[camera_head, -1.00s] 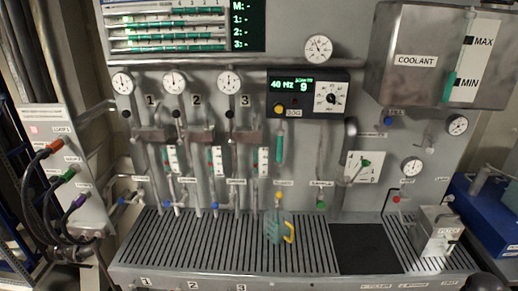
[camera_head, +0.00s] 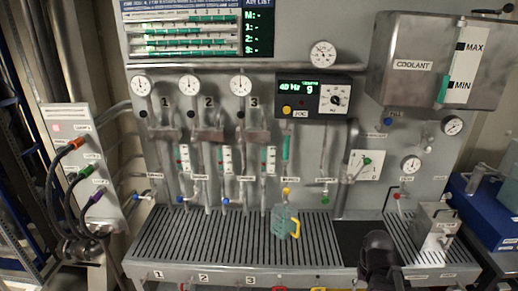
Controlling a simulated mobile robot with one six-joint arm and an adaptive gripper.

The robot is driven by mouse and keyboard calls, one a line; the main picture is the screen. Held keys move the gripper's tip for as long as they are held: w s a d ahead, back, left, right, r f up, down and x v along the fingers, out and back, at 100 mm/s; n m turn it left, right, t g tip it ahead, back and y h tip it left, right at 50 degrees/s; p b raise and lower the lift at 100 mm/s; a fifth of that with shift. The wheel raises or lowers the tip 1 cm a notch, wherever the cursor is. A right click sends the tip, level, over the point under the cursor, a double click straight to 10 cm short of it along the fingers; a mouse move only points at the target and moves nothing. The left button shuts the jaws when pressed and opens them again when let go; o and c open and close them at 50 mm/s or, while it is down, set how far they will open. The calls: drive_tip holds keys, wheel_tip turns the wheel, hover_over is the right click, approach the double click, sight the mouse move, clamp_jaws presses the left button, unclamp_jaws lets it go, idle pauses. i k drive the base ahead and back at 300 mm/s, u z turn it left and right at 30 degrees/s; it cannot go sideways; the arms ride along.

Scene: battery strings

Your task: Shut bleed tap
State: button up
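Several small taps sit along the lower part of the grey panel, and their labels are too blurred to tell for sure which is the bleed tap. A yellow-handled tap (camera_head: 287,191) is above a greenish jug with a yellow handle (camera_head: 284,222), which stands on the slotted tray (camera_head: 190,238). A green-handled tap (camera_head: 325,199) is to its right, and a red-handled tap (camera_head: 397,197) is further right. Blue-handled taps (camera_head: 226,201) are at the left. A dark part of my arm, seemingly my gripper (camera_head: 378,262), is low at the right, apart from the taps; its fingers cannot be made out.
A coolant tank (camera_head: 420,60) juts out at the upper right. A grey metal box (camera_head: 436,225) stands on the tray's right end. Thick black cables (camera_head: 60,205) hang from a side box at the left. Several gauges and vertical pipes cover the panel.

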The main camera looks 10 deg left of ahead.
sight(287, 191)
drive_tip(key=u, duration=0.6)
drive_tip(key=k, duration=0.95)
drive_tip(key=z, duration=0.1)
drive_tip(key=i, duration=0.85)
drive_tip(key=u, duration=0.05)
